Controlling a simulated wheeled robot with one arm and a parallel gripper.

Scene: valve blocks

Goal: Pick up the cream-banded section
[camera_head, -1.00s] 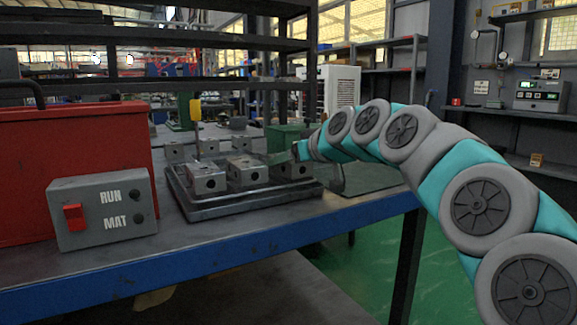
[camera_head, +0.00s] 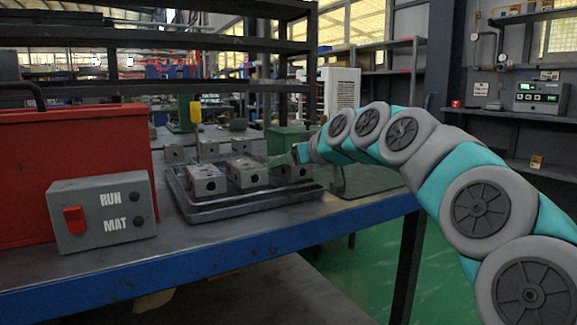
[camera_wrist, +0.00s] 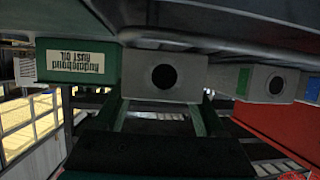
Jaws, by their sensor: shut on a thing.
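A grey metal block (camera_head: 293,172) with a dark round hole sits at the right end of the front row in a dark tray (camera_head: 250,208). It also shows in the wrist view (camera_wrist: 163,78), between my fingers. My gripper (camera_head: 298,156) is at the top of this block. In the wrist view my gripper (camera_wrist: 163,110) has one finger on each side of the block and is shut on it. No cream band shows on its visible face. It looks still down in the tray.
Other grey blocks (camera_head: 207,181) (camera_head: 247,173) stand left of it in the tray; one shows a green mark in the wrist view. A green box (camera_wrist: 80,62) is close by. A switch box (camera_head: 102,212) and red case (camera_head: 70,160) stand at left.

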